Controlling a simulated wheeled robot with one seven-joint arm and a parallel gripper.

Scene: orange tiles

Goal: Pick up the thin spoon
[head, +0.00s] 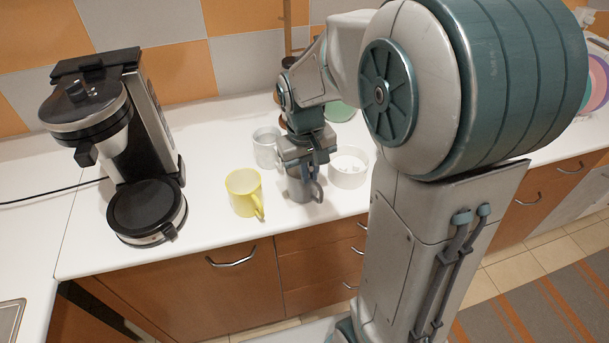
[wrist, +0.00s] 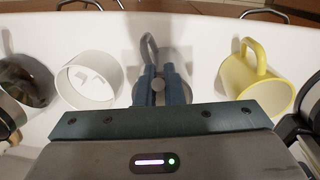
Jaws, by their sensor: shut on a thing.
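My gripper (head: 308,168) is low over the white counter, at a grey mug (head: 301,191) with its handle toward the front. In the wrist view my gripper (wrist: 158,90) has its two fingers close together, shut on a small greyish rounded piece (wrist: 157,84), which looks like an end of the thin spoon. The rest of the spoon is hidden by the fingers and the mug. The grey mug (wrist: 184,62) is partly behind the fingers in the wrist view.
A yellow mug (head: 243,193) stands left of the grey mug, and a white bowl (head: 348,172) stands close on its right. A pale mug (head: 266,150) is behind. A coffee maker (head: 118,140) fills the left. The counter's front edge is near.

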